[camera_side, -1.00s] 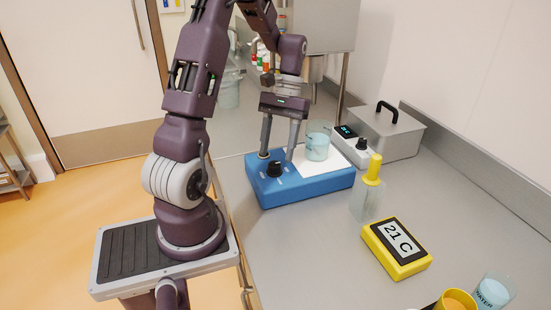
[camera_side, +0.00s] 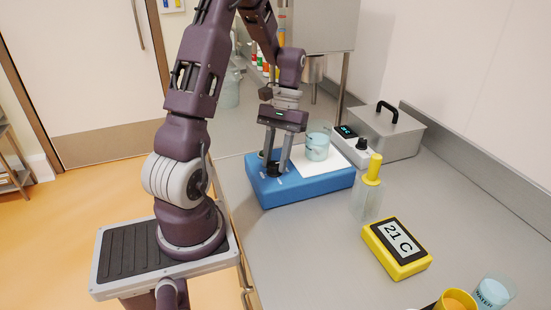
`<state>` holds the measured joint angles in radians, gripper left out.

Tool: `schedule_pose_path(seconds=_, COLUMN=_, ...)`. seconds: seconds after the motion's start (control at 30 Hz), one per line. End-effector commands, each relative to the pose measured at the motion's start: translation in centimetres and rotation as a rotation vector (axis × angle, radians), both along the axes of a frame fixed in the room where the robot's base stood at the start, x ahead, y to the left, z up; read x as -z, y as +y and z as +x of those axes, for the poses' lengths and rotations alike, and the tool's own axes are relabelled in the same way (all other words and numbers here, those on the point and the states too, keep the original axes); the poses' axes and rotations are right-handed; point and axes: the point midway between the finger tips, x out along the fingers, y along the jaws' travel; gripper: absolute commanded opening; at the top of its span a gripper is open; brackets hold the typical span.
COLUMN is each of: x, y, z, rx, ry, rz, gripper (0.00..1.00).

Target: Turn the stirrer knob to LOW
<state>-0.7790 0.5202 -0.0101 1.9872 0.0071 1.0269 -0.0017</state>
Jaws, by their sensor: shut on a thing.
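The stirrer is a blue box (camera_side: 310,189) on the grey bench, with a white top plate (camera_side: 319,167) on its right part. Its black knob (camera_side: 274,171) is on the left part of the top, between the fingers of my gripper (camera_side: 275,169). The gripper points down and is shut on the knob, which the fingers partly hide. Small pale marks lie around the knob, too small to read, so its setting cannot be told. A glass beaker (camera_side: 317,148) with pale blue liquid stands on the white plate.
Behind the stirrer are a white device with a dark display (camera_side: 347,131) and a grey lidded box (camera_side: 384,136). To the right stand a yellow-topped bottle (camera_side: 368,195) and a yellow meter (camera_side: 397,246) reading 21 C. Cups (camera_side: 458,301) sit at the front right.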

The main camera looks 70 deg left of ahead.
Motion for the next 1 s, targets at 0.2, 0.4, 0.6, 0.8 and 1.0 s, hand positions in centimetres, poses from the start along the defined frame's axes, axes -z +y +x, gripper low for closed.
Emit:
schedule_pose_path(seconds=0.2, x=-0.05, y=-0.05, z=0.08, rx=0.100, ry=0.000, rz=0.001, gripper=0.00)
schedule_pose_path(seconds=0.4, x=-0.06, y=-0.16, z=0.11, rx=0.269, ry=0.001, rz=0.001, gripper=0.00)
schedule_pose_path(seconds=0.6, x=-0.07, y=-0.27, z=0.17, rx=0.460, ry=0.001, rz=0.001, gripper=0.00)
schedule_pose_path(seconds=0.8, x=-0.07, y=-0.37, z=0.17, rx=0.651, ry=0.001, rz=0.000, gripper=0.00)
schedule_pose_path(seconds=1.0, x=-0.07, y=-0.51, z=0.18, rx=0.841, ry=0.001, rz=0.001, gripper=0.00)
